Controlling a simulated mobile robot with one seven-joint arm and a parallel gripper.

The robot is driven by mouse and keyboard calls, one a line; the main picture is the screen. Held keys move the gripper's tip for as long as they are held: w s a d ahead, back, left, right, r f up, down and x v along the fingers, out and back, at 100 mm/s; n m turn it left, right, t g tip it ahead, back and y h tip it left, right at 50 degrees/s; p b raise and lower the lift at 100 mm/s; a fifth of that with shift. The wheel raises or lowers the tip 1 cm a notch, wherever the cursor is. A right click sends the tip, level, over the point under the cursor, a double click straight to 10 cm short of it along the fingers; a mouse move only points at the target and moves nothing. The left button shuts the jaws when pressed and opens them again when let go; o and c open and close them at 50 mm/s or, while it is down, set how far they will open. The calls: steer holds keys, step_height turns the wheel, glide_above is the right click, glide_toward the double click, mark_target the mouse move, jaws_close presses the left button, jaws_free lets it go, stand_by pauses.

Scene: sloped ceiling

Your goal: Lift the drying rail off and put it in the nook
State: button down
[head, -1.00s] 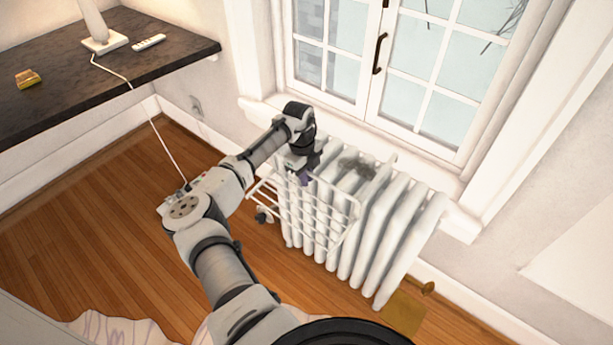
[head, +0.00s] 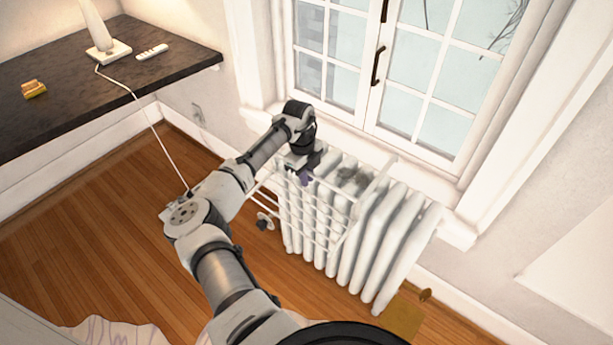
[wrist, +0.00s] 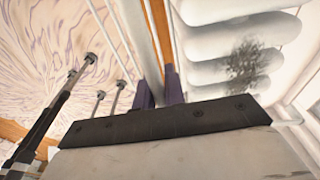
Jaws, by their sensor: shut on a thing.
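The drying rail (head: 318,222) is a white wire rack at the white ribbed radiator (head: 385,250) under the window. Its bars slant across the radiator's front, and its right side reaches up over the top. I cannot tell whether it still touches the radiator. My gripper (head: 305,180) is at the rack's upper left part, shut on it. In the wrist view my purple fingertips (wrist: 160,90) are close on either side of a white rail bar (wrist: 153,45); the exact contact is partly hidden. I cannot tell which place is the nook.
A dark desk (head: 120,75) at the left holds a lamp base (head: 108,50), a remote (head: 152,52) and a yellow item (head: 34,89). A cord (head: 145,115) hangs to the floor. The radiator has a dark patch on top. Wooden floor (head: 80,245) is open at left.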

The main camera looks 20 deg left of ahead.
stand_by(0.4)
steer(key=shift+r+g+p, duration=0.4)
steer(key=shift+r+p, duration=0.05)
steer(key=shift+p, duration=0.1)
steer(key=shift+g+y, duration=0.3)
steer(key=shift+r, duration=0.1)
steer(key=s+a+p, duration=0.4)
steer(key=s+p, duration=0.1)
steer(key=s, duration=0.8)
steer(key=shift+a+r, duration=0.4)
steer(key=shift+r, duration=0.05)
steer(key=shift+s, duration=0.15)
